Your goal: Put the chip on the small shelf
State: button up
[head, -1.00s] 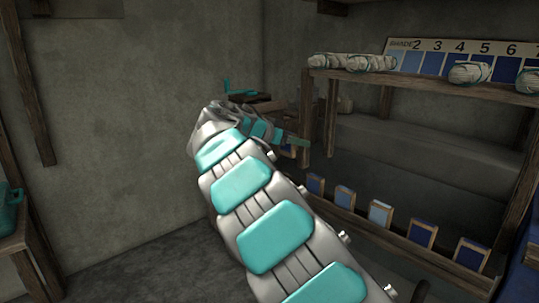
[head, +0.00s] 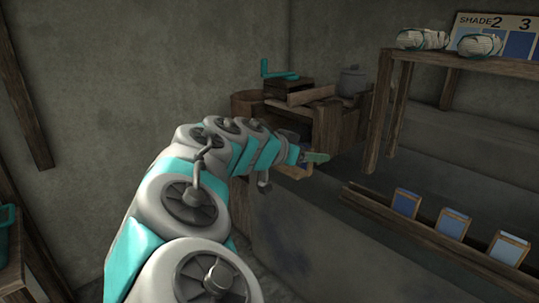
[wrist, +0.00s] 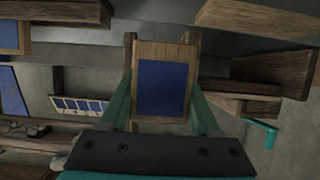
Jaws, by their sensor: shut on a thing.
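The chip (wrist: 162,88), a wood-framed block with a dark blue face, is between the two teal fingers of my gripper (wrist: 161,98) in the wrist view. My gripper is shut on it. In the head view my gripper (head: 312,159) is small and far out at the end of my arm, and a bit of pale wood shows beside it. It is in front of a wooden stand (head: 335,125) in the corner. I cannot tell for sure which ledge is the small shelf.
A low wooden rail (head: 430,236) holds several blue chips (head: 452,223) at the right. Above it, a long shelf (head: 470,66) bears wrapped bundles (head: 423,39) and a shade chart (head: 497,37). A teal crank (head: 277,69) stands on the corner stand.

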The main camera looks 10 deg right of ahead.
jog(key=w, duration=0.5)
jog(key=w+a+f, duration=0.1)
jog(key=w, duration=0.4)
jog(key=w+a+p, duration=0.1)
jog(key=w, duration=0.4)
jog(key=shift+w+a+f, duration=0.1)
jog(key=shift+f, duration=0.2)
jog(key=shift+w+r, duration=0.1)
jog(key=shift+w, duration=0.2)
jog(key=shift+f, duration=1.8)
jog(key=shift+f, duration=0.2)
jog(key=o, duration=1.3)
jog(key=shift+r, duration=0.1)
jog(key=shift+r, duration=0.1)
jog(key=shift+s+a+r, duration=0.1)
jog(key=shift+a, duration=0.05)
jog(key=v, duration=1.1)
jog(key=shift+s+a+r, duration=0.15)
jog(key=shift+s+a, duration=0.05)
jog(key=shift+a, duration=0.1)
